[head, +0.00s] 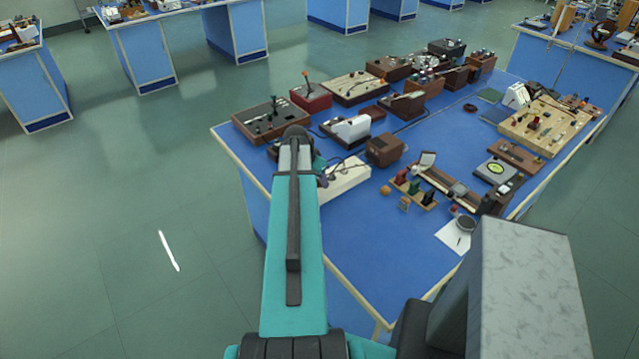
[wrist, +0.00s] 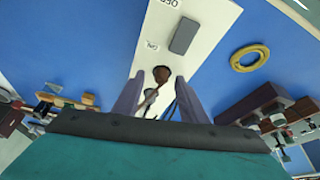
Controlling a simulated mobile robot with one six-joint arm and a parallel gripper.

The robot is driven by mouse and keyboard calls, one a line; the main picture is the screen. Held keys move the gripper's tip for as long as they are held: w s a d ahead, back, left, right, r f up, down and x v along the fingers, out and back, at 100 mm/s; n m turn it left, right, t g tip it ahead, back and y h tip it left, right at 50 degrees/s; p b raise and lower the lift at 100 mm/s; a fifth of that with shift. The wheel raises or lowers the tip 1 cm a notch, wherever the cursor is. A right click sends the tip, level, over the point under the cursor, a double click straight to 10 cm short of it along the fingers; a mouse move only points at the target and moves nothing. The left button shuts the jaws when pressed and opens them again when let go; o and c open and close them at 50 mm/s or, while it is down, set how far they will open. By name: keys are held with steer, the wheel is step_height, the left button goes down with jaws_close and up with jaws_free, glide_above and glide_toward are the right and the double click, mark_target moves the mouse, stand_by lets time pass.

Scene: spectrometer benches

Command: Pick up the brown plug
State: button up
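The brown plug (wrist: 161,75) is a small rounded brown piece at the white panel (wrist: 186,62) in the wrist view. A thin lead shows just below it in the picture. My gripper (wrist: 160,95) has its two purple fingers apart, one on each side of the plug in the picture. I cannot tell whether the plug is between the fingertips or just beyond them. In the head view my gripper (head: 320,168) is mostly hidden behind my arm, beside the white box (head: 347,181) on the blue bench. The plug cannot be made out there.
A dark grey block (wrist: 184,36) is on the white panel. A yellow ring (wrist: 249,57) lies on the blue surface nearby. A brown box (head: 385,149) stands close by on the crowded bench (head: 352,245). The bench's near corner is clear.

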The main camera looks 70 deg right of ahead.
mark_target(318, 182)
jaws_close()
steer(key=shift+r, duration=0.15)
stand_by(0.4)
steer(key=shift+r+b, duration=1.1)
steer(key=shift+r, duration=0.5)
steer(key=s+a+b, duration=0.2)
steer(key=a+b, duration=0.6)
steer(key=a, duration=0.2)
steer(key=shift+s+r, duration=0.15)
steer(key=shift+r, duration=0.1)
steer(key=b, duration=0.7)
steer(key=shift+a, duration=0.25)
steer(key=a+b, duration=0.1)
steer(key=b, duration=0.5)
steer(key=shift+s+r, duration=0.15)
